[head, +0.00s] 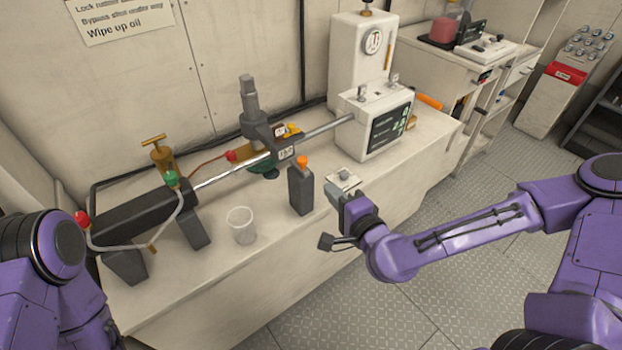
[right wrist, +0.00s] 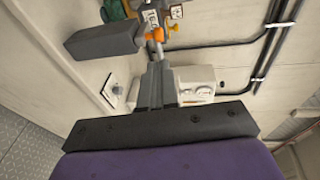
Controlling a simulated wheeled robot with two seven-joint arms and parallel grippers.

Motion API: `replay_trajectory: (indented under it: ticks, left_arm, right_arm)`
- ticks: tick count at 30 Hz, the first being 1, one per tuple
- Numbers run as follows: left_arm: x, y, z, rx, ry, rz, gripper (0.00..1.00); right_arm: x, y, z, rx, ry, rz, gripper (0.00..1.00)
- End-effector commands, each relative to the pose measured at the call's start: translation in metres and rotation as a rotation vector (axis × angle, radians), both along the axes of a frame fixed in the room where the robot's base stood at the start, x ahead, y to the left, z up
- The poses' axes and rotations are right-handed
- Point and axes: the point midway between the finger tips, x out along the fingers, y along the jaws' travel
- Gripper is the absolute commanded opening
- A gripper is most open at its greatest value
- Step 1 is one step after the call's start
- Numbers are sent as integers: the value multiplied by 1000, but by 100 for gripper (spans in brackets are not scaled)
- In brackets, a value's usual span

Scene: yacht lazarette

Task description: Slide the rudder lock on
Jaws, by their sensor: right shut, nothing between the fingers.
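The steering ram has a black cylinder (head: 135,213) and a bright rod (head: 232,171) running to a dark grey upright tiller post (head: 252,115). Orange parts (head: 292,129) show behind the post; I cannot tell for sure which piece is the rudder lock. A dark block-shaped bottle with an orange cap (head: 301,190) stands on the bench; it also shows in the right wrist view (right wrist: 105,40). My right gripper (head: 334,195) is shut and empty, right of the bottle, by the bench's front edge. My left gripper is out of view.
A clear cup (head: 241,225) stands left of the bottle. A small white plate with a grey piece (head: 344,178) lies behind my right gripper. A white box with a dark panel (head: 375,125) stands at the bench's right. The bench front (head: 200,300) drops to the floor.

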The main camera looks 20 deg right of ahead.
Motion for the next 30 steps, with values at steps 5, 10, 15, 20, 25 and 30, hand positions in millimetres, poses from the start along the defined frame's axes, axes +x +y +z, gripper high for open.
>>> replay_trajectory:
  ticks: [5,10,15,20,25,30]
  left_arm:
    - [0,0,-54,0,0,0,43]
    - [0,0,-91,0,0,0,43]
    - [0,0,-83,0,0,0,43]
    - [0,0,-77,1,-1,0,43]
    - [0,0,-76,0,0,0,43]
    - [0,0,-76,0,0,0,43]
  right_arm:
    - [15,4,-14,4,-5,3,0]
    - [35,8,-17,2,-5,4,0]
    - [66,14,-9,0,3,5,0]
    - [91,19,-13,1,2,4,0]
    - [102,21,-15,3,2,5,0]
    - [103,21,-16,4,1,5,0]
